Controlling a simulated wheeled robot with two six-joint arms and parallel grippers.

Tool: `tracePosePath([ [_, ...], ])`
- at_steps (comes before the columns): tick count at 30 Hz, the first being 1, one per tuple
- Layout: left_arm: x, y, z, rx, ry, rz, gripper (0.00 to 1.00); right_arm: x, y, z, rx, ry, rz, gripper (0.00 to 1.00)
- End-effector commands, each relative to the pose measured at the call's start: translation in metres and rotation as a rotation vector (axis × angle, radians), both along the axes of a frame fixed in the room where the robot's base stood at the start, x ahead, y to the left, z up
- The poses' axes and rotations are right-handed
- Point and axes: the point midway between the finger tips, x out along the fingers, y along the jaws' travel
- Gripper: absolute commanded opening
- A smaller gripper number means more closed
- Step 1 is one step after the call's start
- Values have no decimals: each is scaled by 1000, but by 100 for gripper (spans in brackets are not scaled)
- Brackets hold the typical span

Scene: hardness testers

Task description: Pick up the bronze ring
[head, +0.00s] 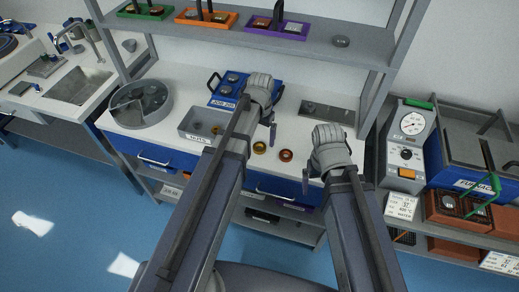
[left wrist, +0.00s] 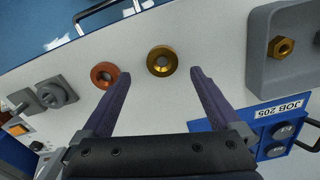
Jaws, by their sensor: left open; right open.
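Two small rings lie flat on the white bench top. One is golden yellow (head: 260,147); in the left wrist view this golden ring (left wrist: 151,61) lies just beyond the fingertips, between their lines. The other is copper-red (head: 286,155); in the left wrist view the red ring (left wrist: 96,77) lies left of the golden one, outside the left finger. I cannot tell by colour alone which one is bronze. My left gripper (head: 262,110) is open and empty, above the bench; its fingers also show in the left wrist view (left wrist: 160,82). My right gripper (head: 318,172) is open near the bench's front edge.
A grey tray (head: 187,122) with a brass hex nut (left wrist: 282,46) stands left of the rings. Behind is a blue JOB 205 holder (head: 222,102) with round samples. A round grey basin (head: 119,103) is at far left, a grey plate (head: 328,112) at back right.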

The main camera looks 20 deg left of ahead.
Motion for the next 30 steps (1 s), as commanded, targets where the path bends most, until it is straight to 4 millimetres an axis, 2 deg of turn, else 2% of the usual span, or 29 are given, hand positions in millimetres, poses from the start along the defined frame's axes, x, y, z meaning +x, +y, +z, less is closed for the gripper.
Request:
tracePosePath([
  [10,1,4,-45,0,0,0,96,0,0,-45,0,0,0,96],
  [13,1,3,-50,0,0,0,96,0,0,-50,0,0,0,96],
  [20,1,3,-48,0,0,0,96,0,0,-48,0,0,0,96],
  [30,1,3,-48,0,0,0,60,0,0,-48,0,0,0,96],
])
